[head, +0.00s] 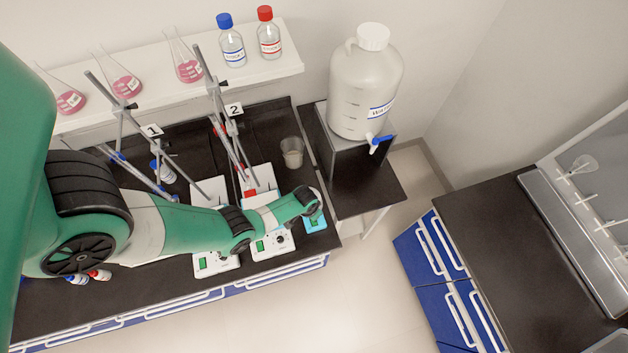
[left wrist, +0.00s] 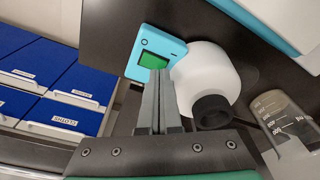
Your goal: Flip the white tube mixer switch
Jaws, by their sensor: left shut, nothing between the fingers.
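The tube mixer has a light-blue front panel with a green screen (left wrist: 153,60), a rounded white body (left wrist: 205,72) and a black cup (left wrist: 212,110). In the head view, only part of the mixer (head: 316,223) shows at the bench's right front corner, with my left arm covering the rest. My left gripper (left wrist: 158,90) is shut and empty, its tips overlapping the lower part of the panel beside the screen. I cannot tell whether they touch it. The switch is not clearly distinguishable. In the head view, my wrist hides the fingertips. My right gripper is out of view.
Two white hotplates (head: 272,244) with clamp stands are left of the mixer. A beaker (head: 292,152) stands behind it, and a large water jug (head: 366,85) is on a side stand. A beaker (left wrist: 280,115) also shows near the mixer in the wrist view. Open floor lies in front.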

